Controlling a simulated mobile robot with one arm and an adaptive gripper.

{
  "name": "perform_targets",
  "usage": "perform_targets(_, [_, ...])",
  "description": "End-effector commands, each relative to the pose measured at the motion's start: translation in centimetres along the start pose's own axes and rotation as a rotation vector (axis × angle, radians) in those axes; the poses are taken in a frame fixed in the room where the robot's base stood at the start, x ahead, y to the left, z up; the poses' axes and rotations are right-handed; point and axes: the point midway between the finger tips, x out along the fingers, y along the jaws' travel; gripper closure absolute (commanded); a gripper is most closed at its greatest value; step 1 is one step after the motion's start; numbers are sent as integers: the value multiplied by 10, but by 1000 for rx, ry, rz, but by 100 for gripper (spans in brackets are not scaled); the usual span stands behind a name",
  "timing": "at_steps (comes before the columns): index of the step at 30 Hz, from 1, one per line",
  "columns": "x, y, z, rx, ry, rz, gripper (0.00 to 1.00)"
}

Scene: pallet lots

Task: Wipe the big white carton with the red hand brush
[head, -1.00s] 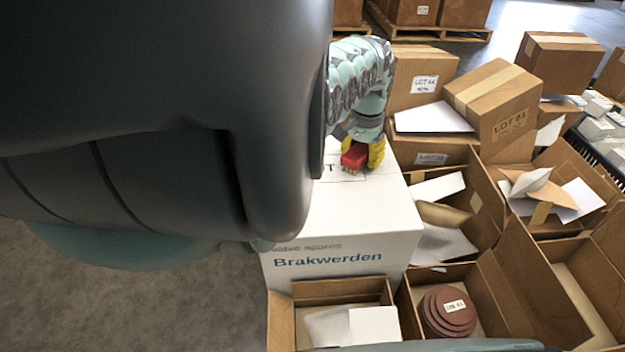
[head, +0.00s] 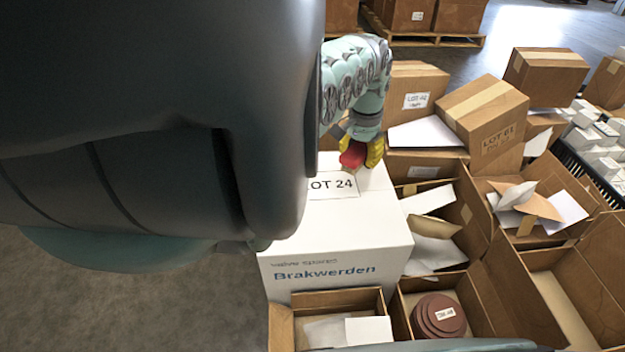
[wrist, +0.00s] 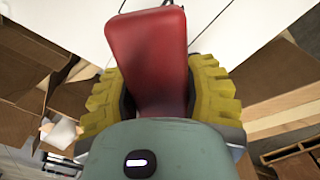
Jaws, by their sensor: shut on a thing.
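The big white carton (head: 340,226) stands in the middle of the head view, with "LOT 24" on its top and "Brakwerden" on its front. My gripper (head: 362,153) is over the far right part of its top, with yellow fingers shut on the red hand brush (head: 352,156). In the wrist view the red brush (wrist: 150,58) sits between the yellow finger pads, and the white top (wrist: 225,25) shows beyond it. The bristles are mostly hidden, so I cannot tell if they touch the carton. My arm hides the carton's left part.
Open boxes with papers (head: 440,197) stand to the right of the carton. A box with brown discs (head: 438,316) stands in front. Closed cartons (head: 484,112) are stacked behind at right. A black crate of small white boxes (head: 590,170) is at far right. Bare floor (head: 110,300) lies at left.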

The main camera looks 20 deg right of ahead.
Motion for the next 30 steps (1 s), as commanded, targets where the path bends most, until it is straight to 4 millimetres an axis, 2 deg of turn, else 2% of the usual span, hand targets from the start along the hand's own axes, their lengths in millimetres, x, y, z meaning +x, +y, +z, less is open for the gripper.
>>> perform_targets(1, [-5, -5, 2, -10, 0, 0, 95])
perform_targets(11, [-5, -5, 2, -12, 0, 0, 95])
perform_targets(22, [-34, -6, 2, -12, 0, 0, 95])
perform_targets(30, [-33, -5, 2, -12, 0, 0, 95])
